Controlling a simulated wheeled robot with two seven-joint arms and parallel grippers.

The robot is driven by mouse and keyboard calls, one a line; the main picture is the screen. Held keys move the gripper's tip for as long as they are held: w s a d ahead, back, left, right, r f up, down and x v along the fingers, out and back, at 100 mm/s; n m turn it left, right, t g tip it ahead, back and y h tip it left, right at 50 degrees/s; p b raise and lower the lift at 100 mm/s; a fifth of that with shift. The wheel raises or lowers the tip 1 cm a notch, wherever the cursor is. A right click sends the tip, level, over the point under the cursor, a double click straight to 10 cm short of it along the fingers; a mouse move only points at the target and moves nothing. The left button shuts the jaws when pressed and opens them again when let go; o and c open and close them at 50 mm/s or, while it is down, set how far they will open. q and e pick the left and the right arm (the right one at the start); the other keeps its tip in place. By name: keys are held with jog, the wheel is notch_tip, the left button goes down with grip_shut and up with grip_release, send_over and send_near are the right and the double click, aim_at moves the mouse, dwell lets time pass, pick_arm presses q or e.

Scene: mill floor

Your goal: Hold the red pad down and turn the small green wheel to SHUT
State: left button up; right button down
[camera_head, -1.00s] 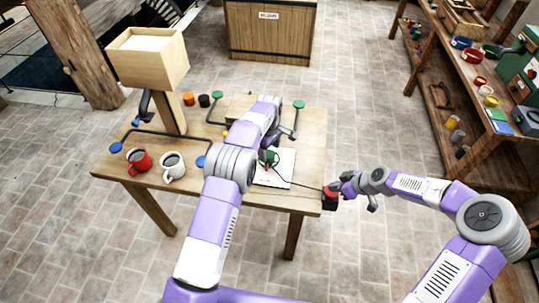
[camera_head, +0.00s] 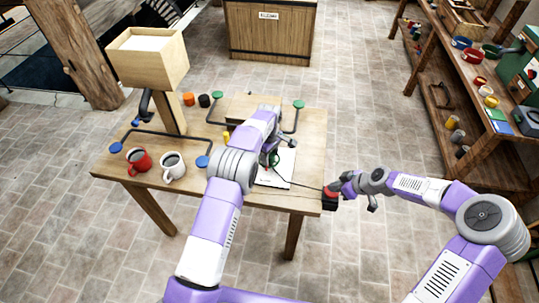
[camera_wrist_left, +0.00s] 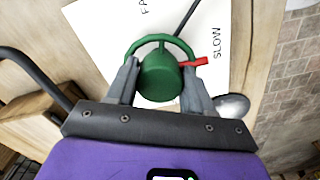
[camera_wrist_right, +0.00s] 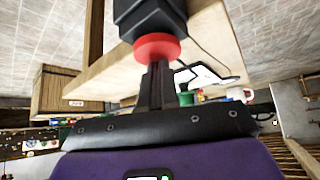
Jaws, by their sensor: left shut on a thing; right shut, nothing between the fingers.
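The small green wheel (camera_wrist_left: 160,82) stands over a white sheet (camera_wrist_left: 100,28) on the table; it also shows in the head view (camera_head: 273,159), partly behind my left arm. Its red pointer (camera_wrist_left: 196,63) points right, beside the word SLOW. The word SHUT is not readable. My left gripper (camera_wrist_left: 158,70) is shut on the wheel, a finger on each side of its hub. The red pad (camera_wrist_right: 157,47) is on a black box at the table's front right edge; it also shows in the head view (camera_head: 331,189). My right gripper (camera_wrist_right: 157,70) is shut and empty, its fingertips against the pad.
A red mug (camera_head: 138,160) and a white mug (camera_head: 172,166) stand at the table's front left. A wooden lamp-like box (camera_head: 148,55) stands behind them. Dark bent rods with blue and green ends surround the workspace. A cable runs from the sheet to the black box.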

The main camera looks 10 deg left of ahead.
pick_arm(q)
jog(key=shift+m, duration=0.4)
jog(key=m, duration=0.3)
jog(key=shift+s+m, duration=0.1)
jog(key=shift+m, duration=0.3)
jog(key=m, duration=0.4)
jog(key=shift+a, duration=0.1)
jog(key=m, duration=0.5)
jog(key=shift+a, duration=0.1)
jog(key=m, duration=0.4)
jog(key=shift+a+m, duration=0.1)
jog(key=shift+m, duration=0.2)
jog(key=o, duration=1)
